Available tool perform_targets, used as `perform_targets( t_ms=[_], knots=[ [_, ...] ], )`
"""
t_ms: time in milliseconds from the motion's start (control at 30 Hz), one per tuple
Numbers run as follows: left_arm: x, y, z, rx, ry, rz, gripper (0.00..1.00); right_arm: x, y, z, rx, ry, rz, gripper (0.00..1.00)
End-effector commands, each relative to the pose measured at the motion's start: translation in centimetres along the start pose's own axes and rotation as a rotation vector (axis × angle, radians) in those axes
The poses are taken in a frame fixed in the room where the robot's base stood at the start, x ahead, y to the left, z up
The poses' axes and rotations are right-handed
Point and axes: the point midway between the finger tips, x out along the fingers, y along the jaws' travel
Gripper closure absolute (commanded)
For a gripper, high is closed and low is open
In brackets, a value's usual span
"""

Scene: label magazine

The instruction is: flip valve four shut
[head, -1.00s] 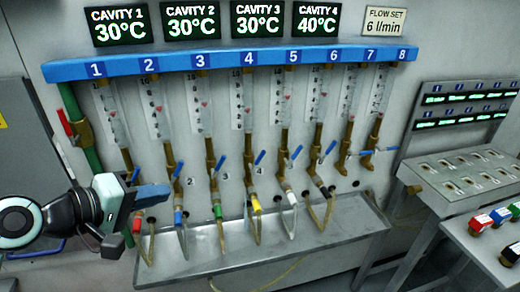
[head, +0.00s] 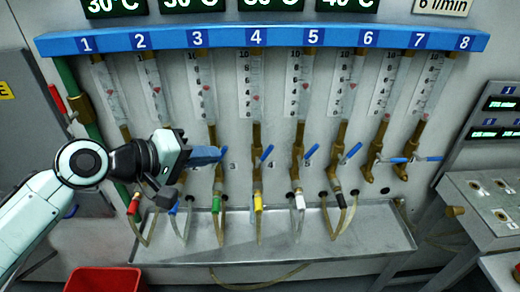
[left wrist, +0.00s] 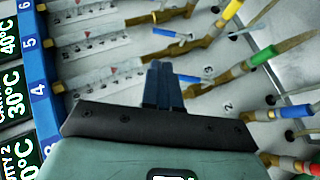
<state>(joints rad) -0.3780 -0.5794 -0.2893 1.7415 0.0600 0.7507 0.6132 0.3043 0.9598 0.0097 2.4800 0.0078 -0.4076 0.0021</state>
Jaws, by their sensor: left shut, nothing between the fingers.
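Valve four has a blue lever (head: 266,153) on a brass pipe under label 4 (head: 255,38), above a yellow hose collar (head: 257,202). The lever slants up to the right. In the left wrist view, valve four's lever (left wrist: 165,32) lies beyond the fingers, towards the top. My left gripper (head: 218,154) is shut and empty, its blue fingers in front of valve three, left of valve four and apart from its lever. Valve three is mostly hidden behind the fingers; a blue lever (left wrist: 188,78) shows right beside the fingertips in the left wrist view. My right gripper is not in view.
Valve five's slanted lever (head: 310,152) stands close to the right. Levers seven (head: 391,160) and eight (head: 429,159) lie nearly level. Hoses hang into a metal trough (head: 340,240) below. A red bin (head: 105,279) stands at lower left. The space in front of valve four is clear.

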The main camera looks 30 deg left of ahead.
Motion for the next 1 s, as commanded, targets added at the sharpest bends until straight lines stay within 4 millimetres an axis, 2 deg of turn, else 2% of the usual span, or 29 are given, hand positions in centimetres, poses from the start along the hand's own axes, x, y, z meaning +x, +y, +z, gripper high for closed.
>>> perform_targets(
  t_ms=[133,267,700,833,1000],
  knots=[
    [0.3,0.0,0.0,0.000,-0.002,-0.001,1.00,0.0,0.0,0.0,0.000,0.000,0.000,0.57],
    [1.7,-0.1,0.1,0.000,-0.004,-0.002,1.00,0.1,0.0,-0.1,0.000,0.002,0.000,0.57],
    [10.7,0.0,0.2,0.003,-0.004,-0.002,1.00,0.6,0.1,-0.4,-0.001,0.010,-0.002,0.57],
    [12.6,-0.1,0.2,0.001,-0.003,-0.002,1.00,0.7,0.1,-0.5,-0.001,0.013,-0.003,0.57],
    [13.9,0.0,0.1,0.001,-0.001,0.000,1.00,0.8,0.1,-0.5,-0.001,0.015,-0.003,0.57]
  ],
)
